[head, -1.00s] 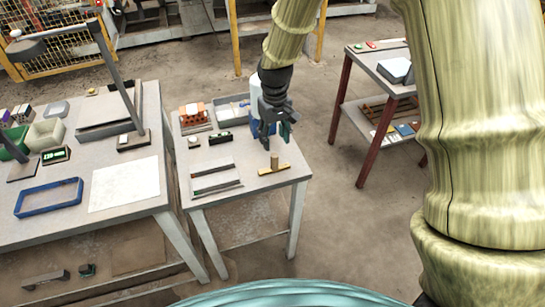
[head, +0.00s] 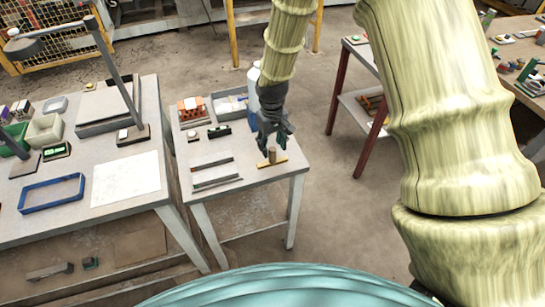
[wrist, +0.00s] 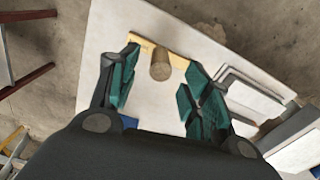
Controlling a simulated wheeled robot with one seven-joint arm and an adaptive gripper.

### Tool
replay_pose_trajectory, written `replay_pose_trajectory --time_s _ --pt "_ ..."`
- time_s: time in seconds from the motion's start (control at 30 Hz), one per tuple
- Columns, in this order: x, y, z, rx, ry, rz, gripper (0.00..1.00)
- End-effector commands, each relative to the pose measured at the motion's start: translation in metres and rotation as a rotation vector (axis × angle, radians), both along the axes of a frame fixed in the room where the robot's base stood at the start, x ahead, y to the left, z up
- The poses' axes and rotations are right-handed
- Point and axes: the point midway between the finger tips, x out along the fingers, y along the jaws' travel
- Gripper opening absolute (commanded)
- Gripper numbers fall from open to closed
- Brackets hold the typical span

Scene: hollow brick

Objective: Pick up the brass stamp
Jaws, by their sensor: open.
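The brass stamp (head: 273,155) stands near the front right corner of the small white table. It has a round upright handle on a flat yellow bar-shaped base. In the wrist view the stamp (wrist: 161,66) lies between and beyond the fingertips, its handle end towards the camera. My gripper (head: 274,148) is just above and behind the stamp in the head view. Its teal-padded fingers are open and empty in the wrist view (wrist: 156,90). I cannot tell whether a finger touches the base.
The small table (head: 215,204) also holds grey rails (head: 215,172), a dark box (head: 219,131), an orange hollow brick (head: 191,104), a grey tray (head: 229,103) and a tall blue-and-white container (head: 254,92) behind my gripper. The table's front edge is close to the stamp.

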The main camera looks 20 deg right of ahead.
Motion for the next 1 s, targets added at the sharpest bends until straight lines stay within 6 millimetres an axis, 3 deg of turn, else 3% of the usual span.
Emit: replay_pose_trajectory --time_s 0.3,0.67,0.93,1.0 --pt "-0.002 -0.001 -0.028 0.000 0.001 -0.001 0.48" --pt "-0.002 -0.001 -0.034 0.000 0.000 0.000 0.48" --pt "-0.002 -0.001 -0.034 0.000 0.000 0.000 0.02" --pt "-0.002 -0.001 -0.034 0.000 0.000 0.000 0.00"
